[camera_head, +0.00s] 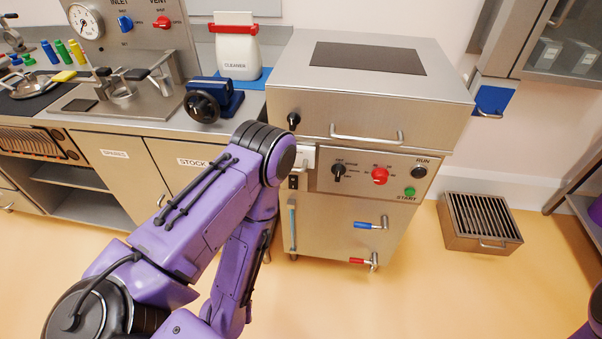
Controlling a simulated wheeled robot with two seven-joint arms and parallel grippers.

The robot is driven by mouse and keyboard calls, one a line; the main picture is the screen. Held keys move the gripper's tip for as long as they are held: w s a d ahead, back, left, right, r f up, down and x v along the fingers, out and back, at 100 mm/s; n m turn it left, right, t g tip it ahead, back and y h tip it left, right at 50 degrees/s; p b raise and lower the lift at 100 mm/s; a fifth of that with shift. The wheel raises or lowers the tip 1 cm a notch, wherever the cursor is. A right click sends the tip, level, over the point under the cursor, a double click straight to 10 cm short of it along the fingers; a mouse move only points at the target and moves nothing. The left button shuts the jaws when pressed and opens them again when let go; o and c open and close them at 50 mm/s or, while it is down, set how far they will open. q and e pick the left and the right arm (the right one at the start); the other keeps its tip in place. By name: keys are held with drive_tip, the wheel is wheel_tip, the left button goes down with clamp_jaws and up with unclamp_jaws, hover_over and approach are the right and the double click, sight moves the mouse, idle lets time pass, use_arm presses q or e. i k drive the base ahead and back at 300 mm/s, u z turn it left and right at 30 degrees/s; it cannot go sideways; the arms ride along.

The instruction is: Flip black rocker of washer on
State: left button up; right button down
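The washer (350,215) is a steel cabinet in the middle, with a closed lid on top and a control panel on its front. A small black rocker (293,182) sits at the left edge of that front, below a white label. It is too small to tell which way it is tipped. The panel also has a black rotary knob (339,171), a red knob (380,175), a green START button (409,191) and a dark RUN lamp (419,171). My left arm bends up close to the rocker's left, but its gripper is out of view. My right gripper is out of view.
Red-handled (364,261) and blue-handled (371,224) valves stick out from the washer's lower front. A lid handle (366,134) projects above the panel. A slatted steel box (480,222) stands on the floor at right. The floor before the washer is clear.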

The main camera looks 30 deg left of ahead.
sight(292, 179)
drive_tip(key=z, duration=1)
drive_tip(key=i, duration=0.35)
drive_tip(key=u, duration=1.8)
